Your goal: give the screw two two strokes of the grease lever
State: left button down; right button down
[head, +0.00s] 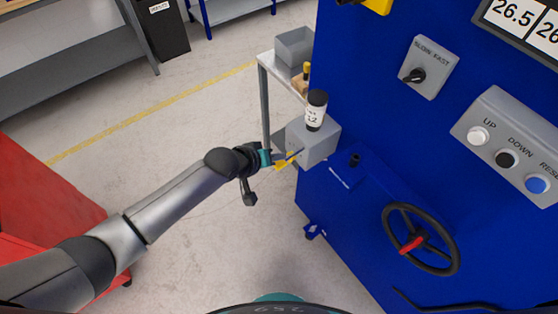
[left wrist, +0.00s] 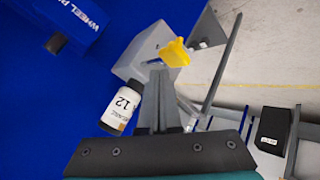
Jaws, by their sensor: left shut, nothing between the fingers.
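A grey box (head: 315,147) is fixed to the side of the blue machine, with a black-capped bottle (head: 316,112) marked 12 on top. A yellow handle (head: 284,164), apparently the grease lever's, shows at the box's left side. It also shows in the left wrist view (left wrist: 175,53), just beyond the fingertips. My left gripper (head: 291,157) is shut and empty, its tips close beside the handle; I cannot tell whether they touch. The bottle lies left of the fingers in the left wrist view (left wrist: 122,107). My right gripper is out of view.
The blue machine (head: 350,240) fills the right side, with a black handwheel (head: 420,238) and a button panel (head: 508,147). A small table (head: 268,62) with a grey bin (head: 294,46) stands behind the box. A red cabinet (head: 40,185) is at left. The floor between is clear.

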aim_at(278, 165)
pick_arm(q)
jog(key=shift+f, duration=0.4)
jog(key=shift+s+f+b, duration=0.1)
jog(key=shift+f+b, duration=1.1)
jog(key=shift+f, duration=0.2)
dwell(1.4)
jog(key=shift+r+p, duration=1.8)
jog(key=shift+p, duration=0.1)
notch_tip(278, 165, up, 5)
jog(key=p, duration=0.5)
jog(key=shift+r, duration=0.1)
